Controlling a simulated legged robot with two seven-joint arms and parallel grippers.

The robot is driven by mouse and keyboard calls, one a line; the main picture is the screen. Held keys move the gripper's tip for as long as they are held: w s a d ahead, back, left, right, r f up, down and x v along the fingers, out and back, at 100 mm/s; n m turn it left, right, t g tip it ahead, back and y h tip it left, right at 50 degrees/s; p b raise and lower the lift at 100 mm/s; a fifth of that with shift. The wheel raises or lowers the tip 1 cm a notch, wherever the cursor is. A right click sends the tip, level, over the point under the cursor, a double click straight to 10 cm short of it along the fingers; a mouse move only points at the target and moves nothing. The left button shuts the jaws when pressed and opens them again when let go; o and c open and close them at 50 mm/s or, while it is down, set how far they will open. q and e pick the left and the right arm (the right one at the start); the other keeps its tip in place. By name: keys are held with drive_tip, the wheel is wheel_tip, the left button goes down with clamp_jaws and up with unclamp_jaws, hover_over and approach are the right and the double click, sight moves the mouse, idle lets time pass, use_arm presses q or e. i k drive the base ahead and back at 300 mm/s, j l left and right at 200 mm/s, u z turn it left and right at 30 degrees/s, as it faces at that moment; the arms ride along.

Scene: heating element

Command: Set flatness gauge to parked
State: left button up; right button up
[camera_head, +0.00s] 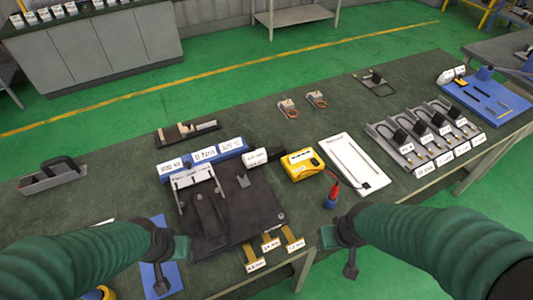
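I cannot tell for certain which object is the flatness gauge. A dark fixture plate (262,207) with a white-topped bracket (192,177) and a dark lever-like part (208,213) lies left of centre on the bench. A blue block (231,148) with several white labels stands behind it; the text is too small to read surely. My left gripper (161,272) is over the front edge at lower left, above a blue plate (158,252). My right gripper (349,256) is at the front edge, right of the brass tabs. Neither visibly touches the fixture; their finger gaps are unclear.
A yellow meter (302,164) with a red-and-blue probe (332,195) lies beside a white panel (352,164). Several padlock-like units (424,135) sit to the right. Labelled brass tabs (271,243) overhang the front edge.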

sight(258, 157)
drive_tip(key=i+l, duration=0.2)
drive_tip(key=l, duration=0.2)
drive_tip(key=i+l+u, duration=0.1)
drive_tip(key=l, duration=0.25)
drive_tip(key=i+l, duration=0.25)
drive_tip(key=l, duration=0.15)
drive_tip(key=i+u, duration=0.05)
